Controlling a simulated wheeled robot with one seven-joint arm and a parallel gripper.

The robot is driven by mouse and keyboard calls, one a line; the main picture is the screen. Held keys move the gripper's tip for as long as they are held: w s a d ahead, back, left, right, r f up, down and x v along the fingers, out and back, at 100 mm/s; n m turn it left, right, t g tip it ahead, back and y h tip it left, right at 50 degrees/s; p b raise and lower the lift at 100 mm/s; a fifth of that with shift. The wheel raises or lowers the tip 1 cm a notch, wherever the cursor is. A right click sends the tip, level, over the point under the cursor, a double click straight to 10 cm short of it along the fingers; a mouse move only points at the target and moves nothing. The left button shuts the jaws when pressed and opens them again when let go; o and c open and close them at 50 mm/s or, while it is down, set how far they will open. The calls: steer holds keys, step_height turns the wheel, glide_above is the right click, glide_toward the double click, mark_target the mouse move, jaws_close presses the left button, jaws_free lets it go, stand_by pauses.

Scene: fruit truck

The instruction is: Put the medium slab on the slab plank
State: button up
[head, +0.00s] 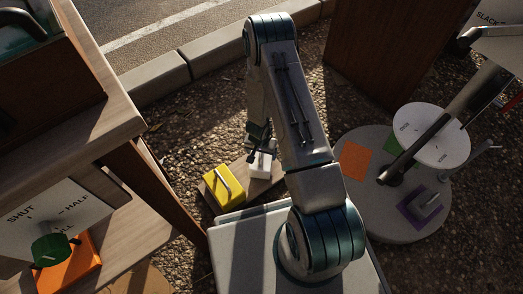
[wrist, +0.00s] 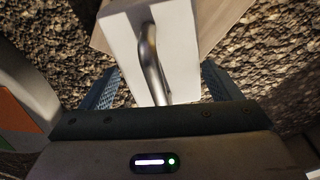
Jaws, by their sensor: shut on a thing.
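A white slab (head: 261,167) with a metal bar handle is at my gripper (head: 259,148) in the head view. The white slab (wrist: 152,45) fills the middle of the wrist view between the two blue fingers of my gripper (wrist: 160,88), which is shut on it. The wooden slab plank (head: 237,168) lies on the gravel under and beside it. Part of the plank (wrist: 222,18) shows behind the slab in the wrist view. I cannot tell whether the slab touches the plank. A yellow slab (head: 223,185) with a handle sits on the plank, left of the white one.
A round grey base (head: 385,222) at right carries a white disc (head: 432,134), an orange square (head: 354,160) and a purple piece (head: 422,208). A wooden cabinet (head: 75,135) with a marked panel and green knob (head: 50,250) stands at left. A kerb (head: 160,76) runs behind.

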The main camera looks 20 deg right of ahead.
steer(key=shift+w+f+b, duration=0.1)
steer(key=shift+f+b, duration=0.3)
steer(key=shift+f, duration=0.6)
steer(key=shift+f, duration=0.1)
steer(key=o, duration=1.9)
steer(key=r+p, duration=0.2)
steer(key=r, duration=0.2)
steer(key=s+r+p, duration=0.1)
steer(key=r, duration=0.3)
steer(key=r+p, duration=0.2)
steer(key=r, duration=0.2)
steer(key=shift+s+a+p, duration=0.2)
steer(key=shift+a+p, duration=0.1)
steer(key=shift+a, duration=0.1)
